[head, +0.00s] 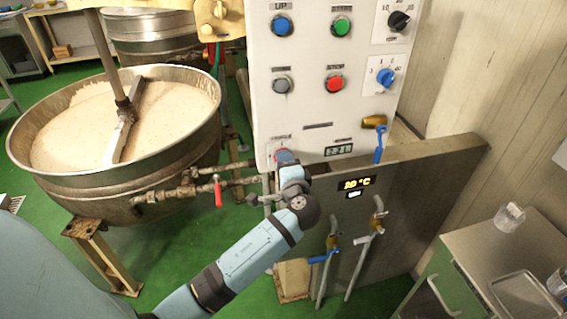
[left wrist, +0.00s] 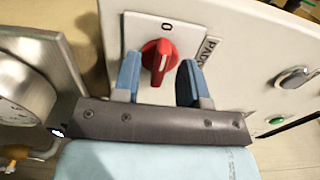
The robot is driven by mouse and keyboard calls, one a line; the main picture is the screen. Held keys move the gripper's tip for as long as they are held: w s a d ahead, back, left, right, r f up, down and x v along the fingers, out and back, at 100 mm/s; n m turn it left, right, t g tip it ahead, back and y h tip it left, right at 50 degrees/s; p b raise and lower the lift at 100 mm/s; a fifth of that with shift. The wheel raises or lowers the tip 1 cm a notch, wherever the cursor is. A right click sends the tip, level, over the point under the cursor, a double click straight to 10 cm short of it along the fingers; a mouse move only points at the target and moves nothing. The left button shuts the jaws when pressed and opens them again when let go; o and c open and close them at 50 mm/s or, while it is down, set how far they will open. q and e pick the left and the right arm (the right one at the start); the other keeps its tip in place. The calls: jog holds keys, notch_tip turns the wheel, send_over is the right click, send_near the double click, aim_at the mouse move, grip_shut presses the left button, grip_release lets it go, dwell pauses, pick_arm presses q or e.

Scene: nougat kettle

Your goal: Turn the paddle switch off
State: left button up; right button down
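The paddle switch is a red rotary knob (left wrist: 158,54) on a white plate marked 0, with a partly hidden label starting "PAD" beside it. A pale line shows on the knob; I cannot tell for sure which position it points to. My left gripper (left wrist: 158,80) is open, with one blue finger on each side of the knob and visible gaps between. In the head view my left gripper (head: 286,168) is at the lower left corner of the white control panel (head: 310,108) and mostly covers the switch. My right gripper is not in view.
The panel also carries a red stop button (head: 334,84), a green button (head: 341,27) and a blue dial (head: 386,78). A large kettle (head: 60,185) with a paddle stands left. A blue-handled valve (head: 378,150) is right of the switch. A gauge (left wrist: 22,98) is beside the gripper.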

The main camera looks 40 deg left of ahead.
pick_arm(q)
jog(key=b+v, duration=0.1)
jog(key=v, duration=1.2)
jog(key=shift+b, duration=0.3)
jog(key=shift+s, duration=0.1)
jog(key=s+d+f+h+p, duration=0.4)
jog(key=s+f+h+p, duration=0.25)
jog(key=f+h, duration=0.45)
jog(key=s+d+f+n+h+p, duration=0.2)
jog(key=s+n+h+p, duration=0.3)
jog(key=s, duration=0.5)
jog(key=shift+s+g+h, duration=0.25)
jog(key=shift+g+h, duration=0.05)
jog(key=shift+h, duration=0.2)
jog(key=shift+d, duration=0.1)
